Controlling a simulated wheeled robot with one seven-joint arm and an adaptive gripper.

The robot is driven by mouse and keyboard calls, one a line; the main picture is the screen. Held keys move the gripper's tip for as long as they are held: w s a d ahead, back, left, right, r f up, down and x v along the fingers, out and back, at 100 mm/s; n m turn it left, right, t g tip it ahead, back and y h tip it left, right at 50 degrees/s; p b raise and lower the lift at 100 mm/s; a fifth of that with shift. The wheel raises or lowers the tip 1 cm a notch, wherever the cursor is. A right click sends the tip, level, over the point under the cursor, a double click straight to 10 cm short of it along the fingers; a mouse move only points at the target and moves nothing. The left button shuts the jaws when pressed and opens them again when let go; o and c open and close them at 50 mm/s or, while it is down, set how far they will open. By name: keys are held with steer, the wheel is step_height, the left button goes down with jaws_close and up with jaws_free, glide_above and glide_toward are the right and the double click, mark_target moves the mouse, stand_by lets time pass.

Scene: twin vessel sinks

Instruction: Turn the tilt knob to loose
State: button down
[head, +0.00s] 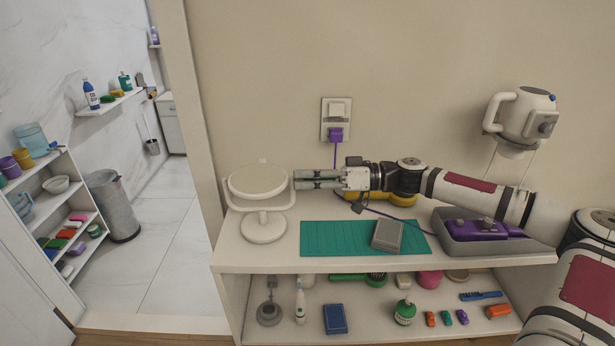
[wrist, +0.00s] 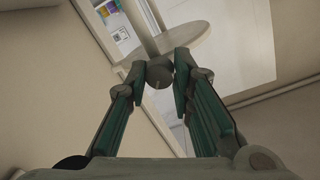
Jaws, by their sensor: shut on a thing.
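A white round tilting mirror (head: 258,181) stands on a round base (head: 264,229) at the left end of the shelf top, held in a U-shaped yoke. The mirror disc looks near level, tipped face up. My gripper (head: 298,180) reaches in from the right, level with the right side of the yoke. In the wrist view, a small grey round knob (wrist: 160,73) sits between the fingertips of my gripper (wrist: 160,78), which is shut on it. In the head view the fingers hide the knob. No loose or tight marking is legible.
A teal mat (head: 330,238) with a grey box (head: 387,236) lies below my arm. A grey tray with a purple item (head: 480,229) is at the right. A purple plug (head: 336,134) trails a cord behind my arm. A doorway opens at the left.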

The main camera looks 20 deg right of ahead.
stand_by(0.3)
steer(key=c, duration=1.4)
jaws_free()
steer(key=shift+o, duration=0.2)
steer(key=v, duration=1.2)
steer(key=shift+c, duration=0.2)
